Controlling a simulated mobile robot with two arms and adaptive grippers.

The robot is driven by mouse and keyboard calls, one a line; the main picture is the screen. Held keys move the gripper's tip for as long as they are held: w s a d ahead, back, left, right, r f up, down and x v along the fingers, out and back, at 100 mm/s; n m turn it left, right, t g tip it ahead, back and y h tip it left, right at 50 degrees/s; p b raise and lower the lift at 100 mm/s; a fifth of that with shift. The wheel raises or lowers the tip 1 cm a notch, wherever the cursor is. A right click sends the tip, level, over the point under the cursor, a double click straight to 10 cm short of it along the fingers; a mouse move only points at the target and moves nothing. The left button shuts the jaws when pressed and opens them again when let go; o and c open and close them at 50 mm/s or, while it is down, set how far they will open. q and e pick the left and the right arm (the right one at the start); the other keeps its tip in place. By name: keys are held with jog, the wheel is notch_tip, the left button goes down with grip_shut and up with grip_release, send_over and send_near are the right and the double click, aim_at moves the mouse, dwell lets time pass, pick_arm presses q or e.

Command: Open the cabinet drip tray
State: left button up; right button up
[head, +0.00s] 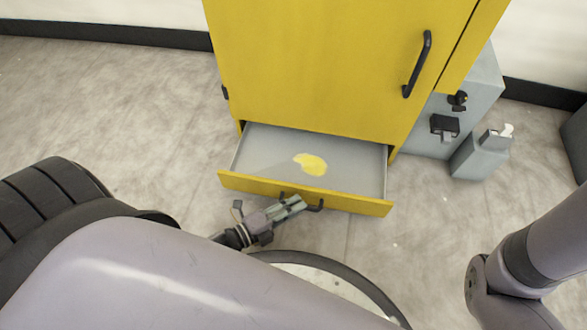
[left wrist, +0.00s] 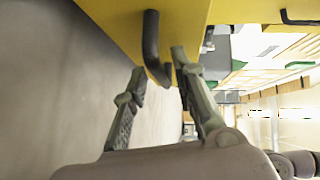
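The drip tray (head: 262,146) is a grey drawer with a yellow front at the bottom of the yellow cabinet (head: 310,70). It is pulled out, and a yellow puddle (head: 312,164) lies on its floor. A black bar handle (head: 316,208) is on its front; it also shows in the left wrist view (left wrist: 151,40). My left gripper (head: 300,203) is at this handle. In the left wrist view its fingers (left wrist: 158,66) stand apart with the handle between or just beyond their tips; contact is unclear. My right gripper is out of view.
A black door handle (head: 417,64) is on the cabinet above. A grey unit (head: 468,95) with a small grey container (head: 481,155) stands to the right. Bare floor (head: 120,110) lies left of the cabinet.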

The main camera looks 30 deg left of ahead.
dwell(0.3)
pick_arm(q)
jog(key=v, duration=1.2)
